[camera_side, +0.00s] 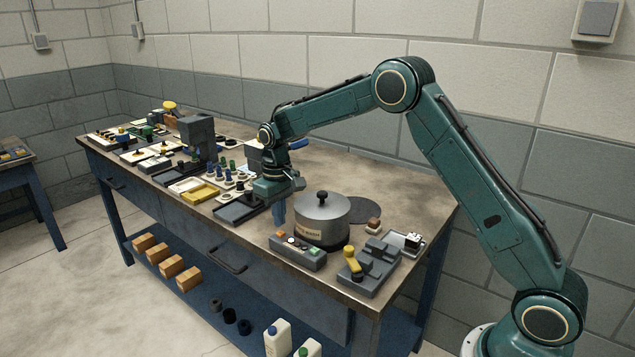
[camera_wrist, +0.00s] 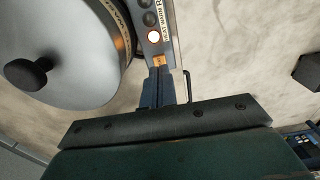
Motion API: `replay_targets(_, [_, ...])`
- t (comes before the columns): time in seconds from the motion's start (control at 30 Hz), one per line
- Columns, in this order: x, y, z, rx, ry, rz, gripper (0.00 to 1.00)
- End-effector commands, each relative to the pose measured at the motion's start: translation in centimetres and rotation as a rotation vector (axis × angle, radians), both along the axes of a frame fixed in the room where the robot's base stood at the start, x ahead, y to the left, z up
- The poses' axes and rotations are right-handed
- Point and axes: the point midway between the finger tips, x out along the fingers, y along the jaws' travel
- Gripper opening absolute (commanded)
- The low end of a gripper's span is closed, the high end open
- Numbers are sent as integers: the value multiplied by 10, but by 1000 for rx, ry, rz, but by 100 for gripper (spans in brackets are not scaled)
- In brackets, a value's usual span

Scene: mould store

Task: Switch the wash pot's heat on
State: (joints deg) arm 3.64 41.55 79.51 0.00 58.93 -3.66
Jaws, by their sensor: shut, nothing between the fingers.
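The wash pot (camera_side: 322,222) is a grey metal pot with a lid, a black knob and a label band. It also shows in the wrist view (camera_wrist: 70,60). A grey control box (camera_side: 298,252) stands in front of it, with an orange switch (camera_side: 280,235) at its left end and a round light. In the wrist view the box's light (camera_wrist: 154,37) glows white with an orange rim, beside dark round buttons. My gripper (camera_side: 279,222) is shut and empty, pointing down at the orange switch (camera_wrist: 158,61). Whether the fingertips touch it I cannot tell.
A grey fixture with a yellow knob (camera_side: 351,259) stands right of the control box. A dark round plate (camera_side: 363,210) lies behind the pot. Left of my gripper are a dark tray (camera_side: 238,210) and a yellow tray (camera_side: 203,194). Bare bench top lies behind the pot.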

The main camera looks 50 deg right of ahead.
Motion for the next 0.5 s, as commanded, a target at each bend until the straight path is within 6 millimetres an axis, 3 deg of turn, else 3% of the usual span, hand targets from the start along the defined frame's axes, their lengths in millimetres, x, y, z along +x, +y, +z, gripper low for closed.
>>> replay_targets(0.5, [0, 0, 30, 0, -2, 0, 0])
